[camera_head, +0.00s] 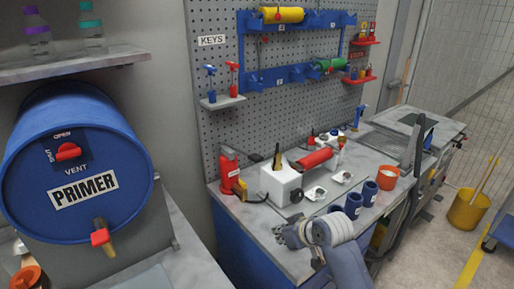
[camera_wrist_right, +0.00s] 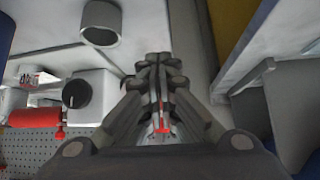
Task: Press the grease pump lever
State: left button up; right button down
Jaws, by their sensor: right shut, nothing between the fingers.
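My right gripper (camera_head: 283,236) is over the front left edge of the bench, in front of the white block and apart from the red device. In the right wrist view its fingers (camera_wrist_right: 160,72) are together and empty. My left gripper is not in view.
Blue cups (camera_head: 353,206) and an orange-red tub (camera_head: 387,177) are to the right. A blue PRIMER drum (camera_head: 77,162) is at left. A yellow bucket (camera_head: 467,210) stands on the floor.

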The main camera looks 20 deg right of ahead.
jog(key=w+r+t, duration=0.1)
jog(key=w+r, duration=0.2)
jog(key=r, duration=0.5)
jog(key=w+d+r+t+y, duration=0.1)
jog(key=w+r, duration=0.3)
jog(key=r, duration=0.5)
jog(key=w+d+r+n+t+y, duration=0.1)
jog(key=w+r, duration=0.3)
jog(key=r, duration=0.4)
jog(key=shift+r+t, duration=0.35)
jog(key=shift+t, duration=0.15)
jog(key=shift+w+f, duration=0.1)
jog(key=p, duration=0.4)
send_over(258, 157)
notch_tip(258, 157, down, 3)
jog(key=shift+f, duration=0.2)
notch_tip(258, 157, down, 3)
jog(key=shift+f+p, duration=0.1)
jog(key=shift+p, duration=0.8)
jog(key=shift+s+f, duration=0.2)
jog(key=shift+f, duration=0.35)
jog(key=shift+f, duration=0.15)
